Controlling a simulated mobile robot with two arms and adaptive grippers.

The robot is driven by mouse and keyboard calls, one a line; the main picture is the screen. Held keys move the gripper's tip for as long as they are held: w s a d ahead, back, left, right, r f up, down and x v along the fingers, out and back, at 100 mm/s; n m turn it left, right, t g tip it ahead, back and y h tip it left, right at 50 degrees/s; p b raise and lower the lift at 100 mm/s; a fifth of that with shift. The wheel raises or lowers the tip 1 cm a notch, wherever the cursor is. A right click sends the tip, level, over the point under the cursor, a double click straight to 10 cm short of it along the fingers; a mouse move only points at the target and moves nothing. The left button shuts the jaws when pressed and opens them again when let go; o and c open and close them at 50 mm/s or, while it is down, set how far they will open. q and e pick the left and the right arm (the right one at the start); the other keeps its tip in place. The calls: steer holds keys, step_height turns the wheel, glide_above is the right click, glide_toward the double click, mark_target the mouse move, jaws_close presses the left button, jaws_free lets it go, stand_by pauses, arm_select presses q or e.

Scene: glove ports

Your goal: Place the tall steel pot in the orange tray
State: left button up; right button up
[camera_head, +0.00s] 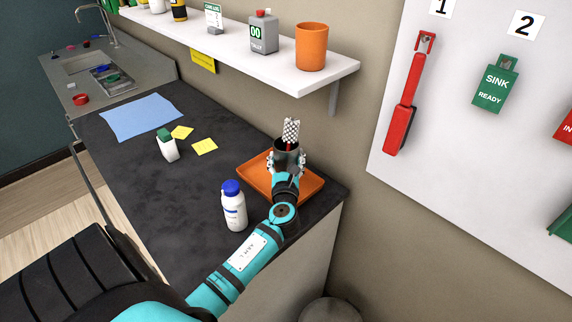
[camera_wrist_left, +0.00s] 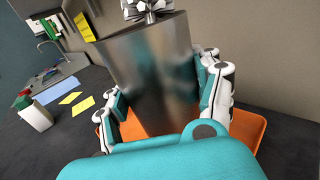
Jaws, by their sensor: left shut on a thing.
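The tall steel pot (camera_head: 287,145) is a dark grey metal cylinder with a checkered item and a red piece sticking out of its top. In the left wrist view the pot (camera_wrist_left: 150,75) fills the middle, upright or slightly tilted. My left gripper (camera_head: 287,162) is shut on the pot, with one finger on each side of it; the fingers also show in the left wrist view (camera_wrist_left: 160,105). The orange tray (camera_head: 254,181) lies on the dark counter under the pot. The pot's base is hidden, so I cannot tell whether it touches the tray. My right gripper is not in view.
A white bottle with a blue cap (camera_head: 234,207) stands just left of the tray, close to my arm. A small white carton with a green top (camera_head: 167,147) and yellow notes (camera_head: 204,146) are farther left. A white shelf (camera_head: 335,72) overhangs the counter's back.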

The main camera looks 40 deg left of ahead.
mark_target(286, 167)
arm_select(q)
steer(key=shift+w+a, duration=0.25)
steer(key=shift+w+a+f, duration=0.1)
steer(key=shift+w+f, duration=0.05)
steer(key=shift+f, duration=1.65)
steer(key=shift+f+b, duration=0.1)
steer(key=shift+b, duration=0.25)
steer(key=o, duration=1.3)
